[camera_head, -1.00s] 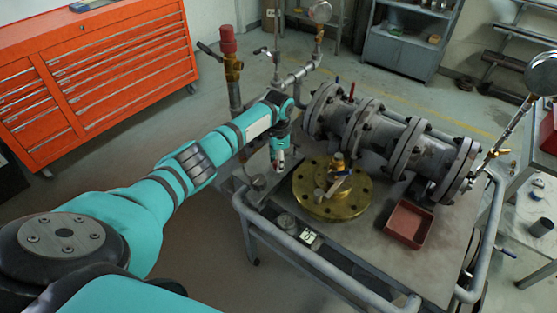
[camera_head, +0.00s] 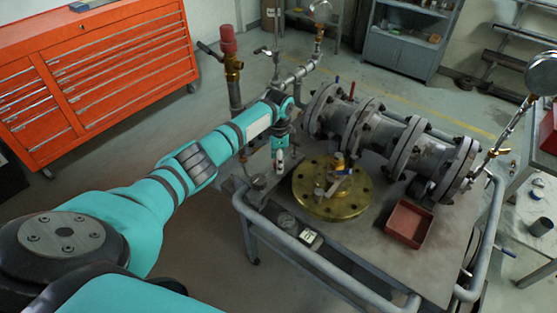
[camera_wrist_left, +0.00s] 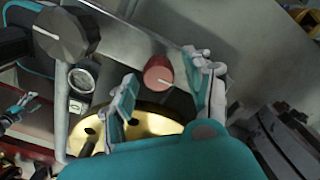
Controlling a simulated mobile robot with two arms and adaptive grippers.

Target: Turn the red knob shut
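The red knob (camera_wrist_left: 158,72) has a white pointer line and shows in the left wrist view, in the gap between my left fingertips as seen there. I cannot make the knob out in the head view. My left gripper (camera_wrist_left: 163,68) is open, with one finger on each side of the knob in the picture; no contact with it is clear. In the head view my left gripper (camera_head: 280,160) points down over the cart's left side, left of the brass flange. My right gripper is not in view.
A brass flange (camera_head: 345,205) with a small valve lies on the grey cart. Flanged grey pipe (camera_head: 383,135) runs behind it, and a red tray (camera_head: 409,222) lies to its right. A black knob (camera_wrist_left: 66,34) and a gauge (camera_wrist_left: 81,80) show in the wrist view.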

